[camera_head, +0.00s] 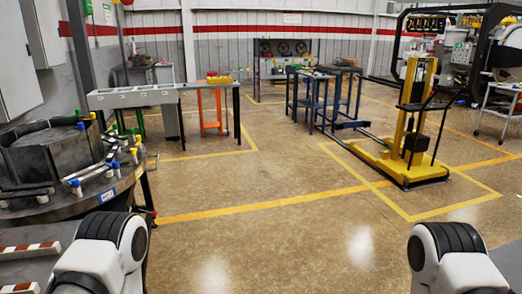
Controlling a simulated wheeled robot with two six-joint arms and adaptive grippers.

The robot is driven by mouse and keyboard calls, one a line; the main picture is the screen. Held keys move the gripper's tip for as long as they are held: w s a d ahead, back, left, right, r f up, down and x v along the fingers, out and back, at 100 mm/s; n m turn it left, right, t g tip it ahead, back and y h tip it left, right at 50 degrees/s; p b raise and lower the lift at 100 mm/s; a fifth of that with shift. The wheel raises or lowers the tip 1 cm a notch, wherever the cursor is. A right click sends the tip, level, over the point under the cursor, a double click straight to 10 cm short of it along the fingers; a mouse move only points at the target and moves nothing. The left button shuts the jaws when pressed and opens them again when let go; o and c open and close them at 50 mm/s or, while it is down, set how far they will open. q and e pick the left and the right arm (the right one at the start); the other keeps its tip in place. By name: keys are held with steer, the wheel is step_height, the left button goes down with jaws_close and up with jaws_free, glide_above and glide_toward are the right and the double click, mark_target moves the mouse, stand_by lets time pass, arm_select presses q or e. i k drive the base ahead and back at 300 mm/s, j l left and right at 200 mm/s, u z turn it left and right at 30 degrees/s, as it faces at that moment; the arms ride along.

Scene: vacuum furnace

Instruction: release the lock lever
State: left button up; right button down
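I cannot make out which part is the lock lever. A round dark metal furnace part (52,155) stands at the left. Its flange (60,207) carries several small clamps or handles with blue, yellow and white ends, such as a blue-tipped one (75,183). A red-tipped part (151,214) shows at the right of its support. Only white and black links of my two arms show, at the bottom left and bottom right. Neither of my grippers is in view.
A yellow lift truck (408,125) stands inside floor markings at the right. A long grey table (160,92) and blue stands (310,90) are farther back. A grey surface with red-and-white striped bars (30,249) lies at the lower left. The middle floor is clear.

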mark_target(153, 213)
steer(key=i+l, duration=0.15)
steer(key=i, duration=0.3)
steer(key=i+l, duration=0.15)
steer(key=i, duration=0.35)
steer(key=i+l, duration=0.15)
steer(key=i, duration=0.3)
steer(key=i+j+u, duration=0.15)
steer(key=i+u, duration=0.65)
steer(key=u, duration=0.15)
steer(key=i+l+u, duration=0.1)
steer(key=i+u, duration=0.35)
steer(key=i+l+u, duration=0.3)
steer(key=u, duration=0.2)
steer(key=i+l+u, duration=0.15)
steer(key=i+u, duration=0.3)
steer(key=k, duration=0.05)
